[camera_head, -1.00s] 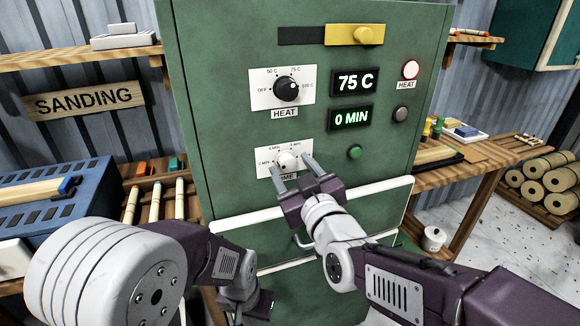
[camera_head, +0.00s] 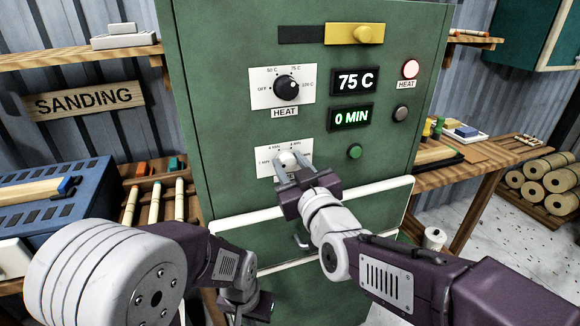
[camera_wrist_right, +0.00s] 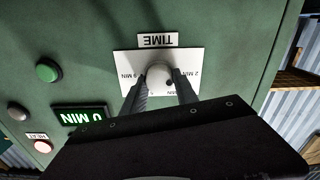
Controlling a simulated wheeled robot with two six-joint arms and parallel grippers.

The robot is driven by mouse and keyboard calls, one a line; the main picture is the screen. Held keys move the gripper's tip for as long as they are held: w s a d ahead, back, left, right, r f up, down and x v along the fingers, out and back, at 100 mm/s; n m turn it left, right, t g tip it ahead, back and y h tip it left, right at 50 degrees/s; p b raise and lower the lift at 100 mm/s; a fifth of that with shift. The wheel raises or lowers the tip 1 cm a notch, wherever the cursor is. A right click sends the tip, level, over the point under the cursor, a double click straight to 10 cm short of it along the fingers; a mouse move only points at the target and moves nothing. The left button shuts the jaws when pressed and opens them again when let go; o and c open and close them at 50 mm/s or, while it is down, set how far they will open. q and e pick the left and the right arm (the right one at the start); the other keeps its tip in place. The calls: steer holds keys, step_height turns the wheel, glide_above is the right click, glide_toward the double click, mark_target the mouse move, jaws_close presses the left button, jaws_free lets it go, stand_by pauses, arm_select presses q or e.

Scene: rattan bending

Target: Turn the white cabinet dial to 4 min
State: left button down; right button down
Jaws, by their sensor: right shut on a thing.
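The white time dial (camera_head: 287,160) sits on a white label plate on the green cabinet (camera_head: 225,120). My right gripper (camera_head: 293,172) is at the dial with its two fingers on either side of it, shut on it. The right wrist view shows the dial (camera_wrist_right: 159,77) between the fingertips (camera_wrist_right: 160,88), with the TIME label upside down beyond it. The dial's pointer is too small to read. The time display (camera_head: 351,118) reads 0 MIN. My left gripper (camera_head: 245,305) hangs low at the bottom, partly hidden, its jaws unclear.
A black heat dial (camera_head: 286,88) is above, beside a display (camera_head: 354,81) reading 75 C. A green button (camera_head: 355,152) and a dark button (camera_head: 401,113) are to the right, below a lit red lamp (camera_head: 411,69). A white drawer edge (camera_head: 375,188) lies below the dial.

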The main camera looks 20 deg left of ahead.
steer(key=m+b, duration=0.1)
steer(key=m, duration=0.1)
steer(key=m+b, duration=0.3)
steer(key=m, duration=0.1)
steer(key=shift+d+f, duration=0.1)
steer(key=shift+f, duration=0.15)
steer(key=m+b, duration=0.3)
steer(key=m, duration=0.1)
steer(key=shift+w+r+m, duration=0.1)
steer(key=shift+m, duration=0.3)
steer(key=c, duration=0.9)
jaws_free()
steer(key=shift+c, duration=0.2)
steer(key=p+v, duration=0.3)
steer(key=v, duration=0.6)
steer(key=shift+p, duration=0.35)
